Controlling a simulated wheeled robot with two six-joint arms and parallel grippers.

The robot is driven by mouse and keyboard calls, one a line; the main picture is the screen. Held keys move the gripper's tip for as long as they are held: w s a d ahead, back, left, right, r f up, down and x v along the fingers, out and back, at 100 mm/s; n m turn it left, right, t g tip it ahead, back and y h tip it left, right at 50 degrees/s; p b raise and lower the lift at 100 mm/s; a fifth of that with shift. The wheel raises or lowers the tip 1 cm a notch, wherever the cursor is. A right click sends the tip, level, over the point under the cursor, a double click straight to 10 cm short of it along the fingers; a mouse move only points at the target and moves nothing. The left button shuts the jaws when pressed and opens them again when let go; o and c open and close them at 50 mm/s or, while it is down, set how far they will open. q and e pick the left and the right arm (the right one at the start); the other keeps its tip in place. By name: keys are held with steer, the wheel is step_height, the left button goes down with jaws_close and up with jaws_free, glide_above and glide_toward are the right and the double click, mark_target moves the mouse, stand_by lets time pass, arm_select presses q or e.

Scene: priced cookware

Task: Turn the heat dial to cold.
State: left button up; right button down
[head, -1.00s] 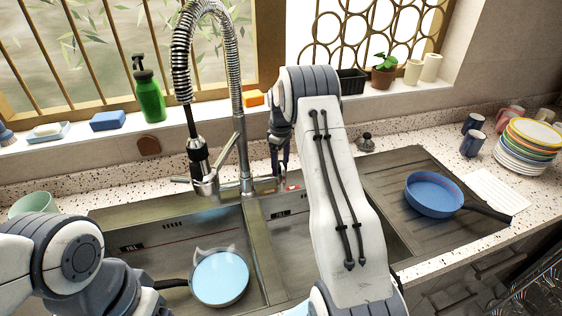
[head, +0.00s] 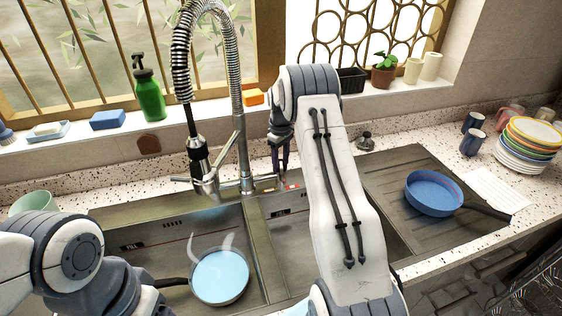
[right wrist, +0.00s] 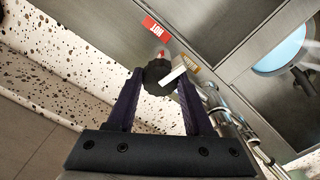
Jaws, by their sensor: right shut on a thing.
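The heat dial (right wrist: 158,77) is a dark knob with a white pointer bar, on the metal sink rim in the right wrist view. A red HOT label (right wrist: 154,28) lies beyond it, and a small yellowish label (right wrist: 192,62) sits near the pointer's end. The pointer bar slants towards that yellowish label. I see no cold label. My right gripper (right wrist: 157,80) is shut on the dial, one finger on each side. My left gripper is not in view.
The tall spring faucet (head: 240,130) stands just left of my right gripper. A pan with light blue contents (head: 219,277) steams in the left basin. A blue pan (head: 434,194) rests on the drainboard at right. A black-knobbed stopper (head: 366,141) stands behind.

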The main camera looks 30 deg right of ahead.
steer(key=m, duration=0.4)
steer(key=shift+r, duration=0.1)
steer(key=m, duration=0.7)
steer(key=shift+m, duration=2.3)
steer(key=shift+c, duration=1.4)
jaws_free()
